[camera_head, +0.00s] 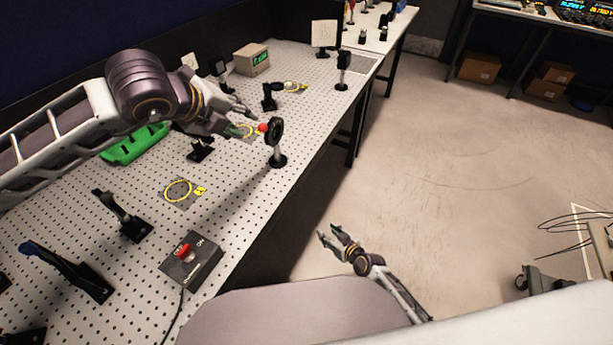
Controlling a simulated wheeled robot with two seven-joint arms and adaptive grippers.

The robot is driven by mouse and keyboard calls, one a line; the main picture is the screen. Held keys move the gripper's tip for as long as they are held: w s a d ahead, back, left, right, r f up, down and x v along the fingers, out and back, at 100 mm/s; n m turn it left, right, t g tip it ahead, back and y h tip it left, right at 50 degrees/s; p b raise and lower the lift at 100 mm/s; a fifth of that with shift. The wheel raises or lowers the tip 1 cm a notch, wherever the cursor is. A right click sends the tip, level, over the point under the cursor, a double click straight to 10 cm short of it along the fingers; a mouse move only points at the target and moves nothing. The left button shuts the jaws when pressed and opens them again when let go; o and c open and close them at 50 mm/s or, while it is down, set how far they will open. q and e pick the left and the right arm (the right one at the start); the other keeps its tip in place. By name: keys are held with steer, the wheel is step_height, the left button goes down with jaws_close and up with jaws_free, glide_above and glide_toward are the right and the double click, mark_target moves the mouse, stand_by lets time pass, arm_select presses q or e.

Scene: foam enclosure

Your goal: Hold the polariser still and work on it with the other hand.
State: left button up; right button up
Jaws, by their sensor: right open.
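The polariser appears to be the black ring mount (276,130) standing upright on a post near the table's right edge. A small red knob (263,127) sticks out on its left side. My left gripper (249,123) reaches in from the left above the table, its fingers spread, with the tips close to the red knob. I cannot tell whether they touch it. My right gripper (328,235) is open and empty, low over the floor beside the table, well away from the polariser.
Floor to the right is mostly clear. Cardboard boxes (480,68) lie far back.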

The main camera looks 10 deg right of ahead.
steer(key=w+a+r+n+t+y, duration=0.1)
steer(key=w+a+r, duration=0.1)
steer(key=r, duration=0.5)
steer(key=w+a+r+t+y, duration=0.1)
steer(key=w+a+r, duration=0.1)
steer(key=r, duration=0.6)
steer(key=n+t+y, duration=0.2)
steer(key=y, duration=0.1)
glide_toward(279, 153)
steer(key=v, duration=0.3)
steer(key=shift+a, duration=0.1)
steer(key=shift+w+a+m, duration=0.1)
steer(key=shift+w+m, duration=0.1)
steer(key=shift+m, duration=0.1)
steer(key=shift+x, duration=6.7)
steer(key=shift+c, duration=0.4)
jaws_close()
